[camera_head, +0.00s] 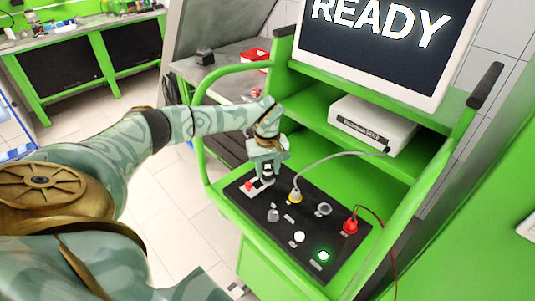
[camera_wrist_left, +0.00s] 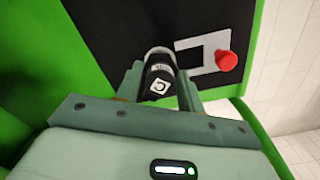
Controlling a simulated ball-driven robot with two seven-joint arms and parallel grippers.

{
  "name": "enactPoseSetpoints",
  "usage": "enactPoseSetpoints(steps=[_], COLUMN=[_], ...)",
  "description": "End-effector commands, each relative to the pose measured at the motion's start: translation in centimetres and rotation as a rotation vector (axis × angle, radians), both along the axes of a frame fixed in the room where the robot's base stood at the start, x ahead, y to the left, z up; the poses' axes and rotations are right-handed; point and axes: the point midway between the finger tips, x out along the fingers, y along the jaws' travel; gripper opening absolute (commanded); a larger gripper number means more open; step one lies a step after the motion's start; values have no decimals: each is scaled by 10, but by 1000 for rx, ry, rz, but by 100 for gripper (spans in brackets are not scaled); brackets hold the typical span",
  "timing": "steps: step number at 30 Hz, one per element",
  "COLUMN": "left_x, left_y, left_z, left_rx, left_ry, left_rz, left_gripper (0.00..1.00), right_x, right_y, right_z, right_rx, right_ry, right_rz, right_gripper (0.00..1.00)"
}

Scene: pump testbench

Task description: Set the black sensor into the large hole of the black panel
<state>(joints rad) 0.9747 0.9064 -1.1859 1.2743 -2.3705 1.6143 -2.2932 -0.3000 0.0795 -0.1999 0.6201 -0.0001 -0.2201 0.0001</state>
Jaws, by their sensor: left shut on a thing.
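The black panel (camera_head: 285,232) lies on the green testbench and also shows in the left wrist view (camera_wrist_left: 118,32). My left gripper (camera_head: 267,163) is over the panel's far left part, pointing down. Its fingers are shut on the black sensor (camera_wrist_left: 160,78), a dark cylinder with a white mark on its end and a pale label. In the head view the sensor (camera_head: 268,174) is a small dark shape between the fingers, close to the panel. I cannot tell whether it touches the panel. The large hole is not clearly visible. My right gripper is out of view.
Green rails (camera_head: 200,150) flank the bench; a READY screen (camera_head: 385,35) stands behind.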

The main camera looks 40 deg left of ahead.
Motion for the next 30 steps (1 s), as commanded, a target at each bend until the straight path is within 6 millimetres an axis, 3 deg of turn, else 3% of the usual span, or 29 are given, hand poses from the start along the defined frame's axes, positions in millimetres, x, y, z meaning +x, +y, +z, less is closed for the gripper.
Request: enactPoseSetpoints(steps=[11, 12, 14, 20, 22, 23, 30], left_x=[0, 0, 0, 0, 0, 0, 0], left_y=[0, 0, 0, 0, 0, 0, 0], left_z=[5, 5, 5, 5, 5, 5, 5], left_rx=[0, 0, 1, 0, 0, 0, 0], left_ry=[-1, -1, -1, 0, 0, 0, 0], left_rz=[0, 0, 0, 0, 0, 0, 0], left_gripper=[22, 46, 63, 63, 80, 82, 82], right_x=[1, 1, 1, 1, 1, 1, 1], right_y=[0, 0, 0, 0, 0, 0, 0], right_z=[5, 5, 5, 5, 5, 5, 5], right_rx=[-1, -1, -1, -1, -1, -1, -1], right_ry=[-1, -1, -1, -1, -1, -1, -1], right_rz=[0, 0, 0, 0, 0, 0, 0], right_gripper=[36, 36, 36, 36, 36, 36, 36])
